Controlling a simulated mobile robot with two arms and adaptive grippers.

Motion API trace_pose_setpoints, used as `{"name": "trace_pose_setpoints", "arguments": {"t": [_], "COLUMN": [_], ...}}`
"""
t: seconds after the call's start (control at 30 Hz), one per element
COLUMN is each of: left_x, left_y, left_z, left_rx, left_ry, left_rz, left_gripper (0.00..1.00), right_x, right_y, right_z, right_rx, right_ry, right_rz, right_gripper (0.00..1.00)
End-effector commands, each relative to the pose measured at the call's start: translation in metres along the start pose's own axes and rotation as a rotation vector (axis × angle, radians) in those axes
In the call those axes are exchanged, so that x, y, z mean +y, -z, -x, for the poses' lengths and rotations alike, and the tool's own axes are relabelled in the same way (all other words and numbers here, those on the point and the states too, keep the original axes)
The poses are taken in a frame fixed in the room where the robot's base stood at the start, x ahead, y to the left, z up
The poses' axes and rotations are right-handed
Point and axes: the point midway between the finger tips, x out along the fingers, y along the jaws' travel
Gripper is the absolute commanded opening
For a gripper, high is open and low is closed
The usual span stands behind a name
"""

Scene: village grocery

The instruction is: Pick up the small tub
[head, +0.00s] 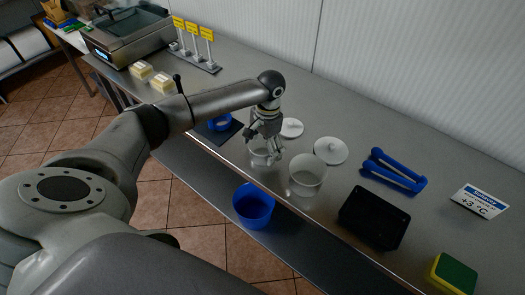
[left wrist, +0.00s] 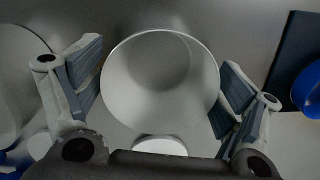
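The small tub (head: 259,157) is a whitish, open, round container standing on the steel counter near its front edge. My left gripper (head: 265,138) is right above it and partly hides it in the head view. In the left wrist view the tub (left wrist: 160,85) sits between the two fingers of my left gripper (left wrist: 160,90), its round mouth facing the camera. The fingers are spread, with a narrow gap showing on each side of the tub. A larger whitish tub (head: 306,178) stands just right of it. My right gripper is not in view.
Two white lids (head: 291,128) (head: 331,151) lie behind the tubs. A dark mat (head: 229,133) with a blue item (head: 219,124) lies to the left. Blue tongs (head: 393,171), a black tray (head: 374,218) and a sponge (head: 454,273) are to the right. A blue bucket (head: 253,207) is below the counter.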

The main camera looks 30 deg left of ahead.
Motion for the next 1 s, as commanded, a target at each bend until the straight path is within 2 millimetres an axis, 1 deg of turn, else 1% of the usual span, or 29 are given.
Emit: {"name": "trace_pose_setpoints", "arguments": {"t": [0.03, 0.1, 0.13, 0.47, 0.63, 0.73, 0.8, 0.87, 0.97, 1.0], "left_x": [0.0, 0.0, 0.0, 0.0, 0.0, -0.001, -0.001, 0.008, 0.027, 0.034], "left_y": [0.0, 0.0, 0.0, 0.0, 0.0, -0.001, -0.002, -0.005, -0.012, -0.015], "left_z": [0.0, 0.0, 0.0, 0.001, 0.008, 0.019, 0.031, 0.039, 0.06, 0.069], "left_rx": [0.0, 0.0, 0.0, 0.0, 0.002, 0.003, 0.004, 0.004, 0.006, 0.007], "left_ry": [0.0, 0.0, 0.0, 0.0, 0.0, 0.0, 0.001, -0.002, -0.001, 0.0], "left_rz": [0.0, 0.0, 0.0, 0.0, 0.001, 0.001, 0.001, -0.004, -0.007, -0.007], "left_gripper": [0.76, 0.67, 0.64, 0.64, 0.64, 0.64, 0.64, 0.64, 0.64, 0.64], "right_x": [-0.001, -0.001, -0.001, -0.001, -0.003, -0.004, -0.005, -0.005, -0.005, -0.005], "right_y": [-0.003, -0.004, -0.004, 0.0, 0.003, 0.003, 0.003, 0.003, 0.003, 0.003], "right_z": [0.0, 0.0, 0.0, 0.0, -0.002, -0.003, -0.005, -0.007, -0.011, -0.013], "right_rx": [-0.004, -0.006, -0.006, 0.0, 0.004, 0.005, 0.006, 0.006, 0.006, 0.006], "right_ry": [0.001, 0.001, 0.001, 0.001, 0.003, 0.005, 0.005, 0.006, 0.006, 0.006], "right_rz": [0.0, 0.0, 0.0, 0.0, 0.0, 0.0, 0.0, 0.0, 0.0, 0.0], "right_gripper": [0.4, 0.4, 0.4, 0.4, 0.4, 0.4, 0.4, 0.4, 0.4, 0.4]}}
